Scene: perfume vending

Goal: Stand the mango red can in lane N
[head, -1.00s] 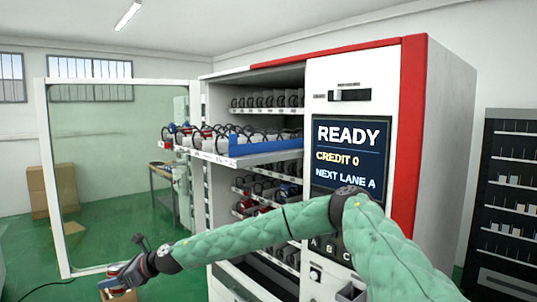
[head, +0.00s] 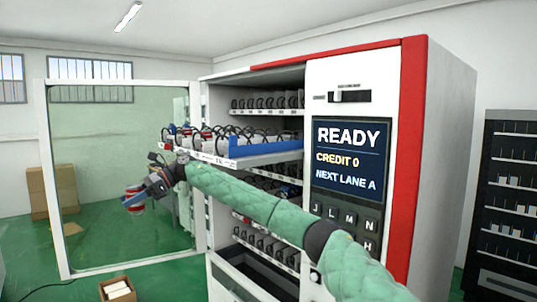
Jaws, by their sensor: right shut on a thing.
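My right gripper (head: 146,194) is shut on a red can (head: 134,203) with a pale band, in the head view at left. It holds the can in the air before the open glass door, below and left of the pulled-out tray (head: 240,160). The can looks roughly upright, partly hidden by the fingers. The tray has black coils, a blue divider (head: 268,146) and small red and blue items at its left end. Its lane labels are too small to read, so I cannot tell which lane is N. My left gripper is not in view.
The vending machine's screen (head: 348,155) reads READY, CREDIT 0, NEXT LANE A. The glass door (head: 115,180) stands open at left. Several shelves with coils (head: 268,104) lie above and below the tray. An open carton (head: 117,290) stands on the green floor.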

